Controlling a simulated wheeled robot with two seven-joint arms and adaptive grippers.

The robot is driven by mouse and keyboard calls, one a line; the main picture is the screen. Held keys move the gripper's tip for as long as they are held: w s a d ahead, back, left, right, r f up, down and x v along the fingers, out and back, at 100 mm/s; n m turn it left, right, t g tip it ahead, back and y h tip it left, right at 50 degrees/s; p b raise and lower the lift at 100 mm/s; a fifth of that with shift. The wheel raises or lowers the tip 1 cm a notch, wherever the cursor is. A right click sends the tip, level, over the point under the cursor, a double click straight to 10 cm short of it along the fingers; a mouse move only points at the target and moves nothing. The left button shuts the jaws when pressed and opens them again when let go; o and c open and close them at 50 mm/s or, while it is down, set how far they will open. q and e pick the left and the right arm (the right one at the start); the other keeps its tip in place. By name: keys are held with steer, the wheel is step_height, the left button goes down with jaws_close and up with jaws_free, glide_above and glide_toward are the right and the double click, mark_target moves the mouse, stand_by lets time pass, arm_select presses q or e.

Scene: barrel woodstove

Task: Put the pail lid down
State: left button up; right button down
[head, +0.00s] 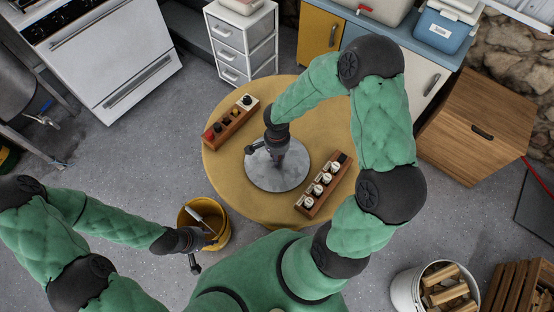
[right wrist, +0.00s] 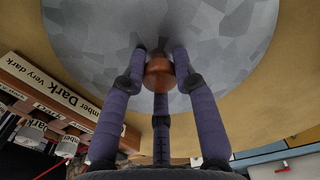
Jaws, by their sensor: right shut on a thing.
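The pail lid (head: 262,180) is a round, mottled grey metal disc over the middle of the round table, lying about flat. I cannot tell whether it touches the tabletop or is just above it. My right gripper (head: 278,152) is above its centre, shut on the round orange-brown knob (right wrist: 159,74), with its fingers around the knob in the right wrist view. The lid's grey face (right wrist: 220,50) fills the top of that view. A yellow pail (head: 222,240) stands on the floor left of the table, with a light-handled tool in it. My left gripper (head: 204,249) is open beside its rim.
The table (head: 225,168) has a yellow-brown top. A wooden rack (head: 230,122) lies at its upper left; another rack with several white-topped jars (head: 323,185) lies close to the lid's right. A white bucket of wood (head: 436,286) stands lower right, a wooden cabinet (head: 480,120) at right.

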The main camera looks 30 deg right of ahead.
steer(key=shift+r+p, duration=0.3)
steer(key=shift+r, duration=0.4)
step_height(320, 180, up, 2)
steer(key=shift+s+r+p, duration=0.15)
steer(key=shift+r+p, duration=0.05)
steer(key=shift+p, duration=0.25)
steer(key=s+a+r+p, duration=0.3)
steer(key=s+r, duration=0.6)
steer(key=s, duration=0.4)
steer(key=shift+a, duration=0.25)
steer(key=shift+r, duration=0.1)
steer(key=w+a+f+n, duration=0.1)
steer(key=w+a+n, duration=0.1)
steer(key=w+n, duration=1.1)
steer(key=w, duration=0.6)
steer(key=shift+a+n, duration=0.3)
steer(key=shift+a, duration=0.1)
